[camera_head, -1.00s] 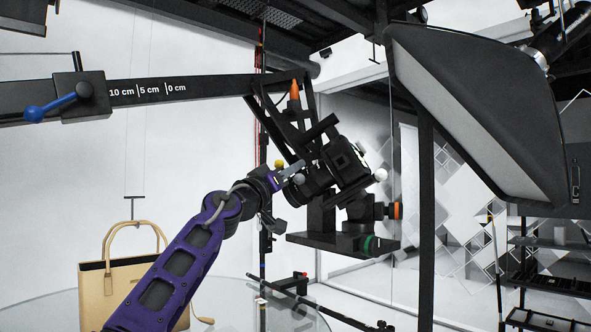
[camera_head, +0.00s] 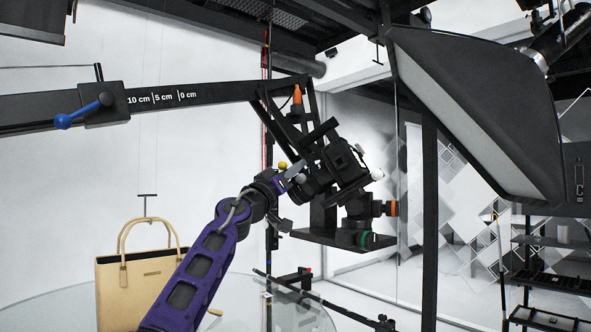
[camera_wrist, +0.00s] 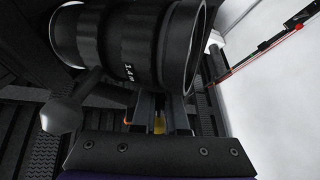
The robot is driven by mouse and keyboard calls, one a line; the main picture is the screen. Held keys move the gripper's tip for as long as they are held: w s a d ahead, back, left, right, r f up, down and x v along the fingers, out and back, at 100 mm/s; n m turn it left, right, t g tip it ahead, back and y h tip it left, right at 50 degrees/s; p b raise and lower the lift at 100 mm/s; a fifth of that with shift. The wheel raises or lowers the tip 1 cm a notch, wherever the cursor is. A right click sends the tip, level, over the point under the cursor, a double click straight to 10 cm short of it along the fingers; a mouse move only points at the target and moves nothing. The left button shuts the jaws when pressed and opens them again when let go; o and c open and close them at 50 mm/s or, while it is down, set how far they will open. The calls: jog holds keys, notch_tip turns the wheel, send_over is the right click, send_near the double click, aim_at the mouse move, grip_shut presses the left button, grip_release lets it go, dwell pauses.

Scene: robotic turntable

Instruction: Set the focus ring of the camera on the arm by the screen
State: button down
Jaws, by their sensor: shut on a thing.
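The black camera (camera_head: 345,163) hangs in a dark frame at the end of the marked arm (camera_head: 200,94), to the right of my purple arm. Its lens points down and to the left. My gripper (camera_head: 288,182) is at the lens. In the wrist view the lens (camera_wrist: 130,40) fills the upper middle, with a ribbed ring and white marking reading about "1.4 m" (camera_wrist: 128,71). My gripper (camera_wrist: 158,108) is shut on the lens's focus ring from below; its fingertips are mostly hidden behind the lens. A grey knob on a lever (camera_wrist: 62,115) sticks out at the lens's left.
A blue-handled slider (camera_head: 103,108) is on the marked arm. A softbox (camera_head: 475,110) stands at right. A beige handbag (camera_head: 128,285) stands on the glass turntable (camera_head: 285,312).

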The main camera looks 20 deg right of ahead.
jog(key=c, duration=0.9)
grip_release()
jog(key=shift+c, duration=0.2)
jog(key=b+v, duration=0.1)
jog(key=v, duration=1.6)
jog(key=shift+a+b, duration=0.2)
jog(key=shift+b, duration=0.1)
jog(key=shift+s, duration=0.15)
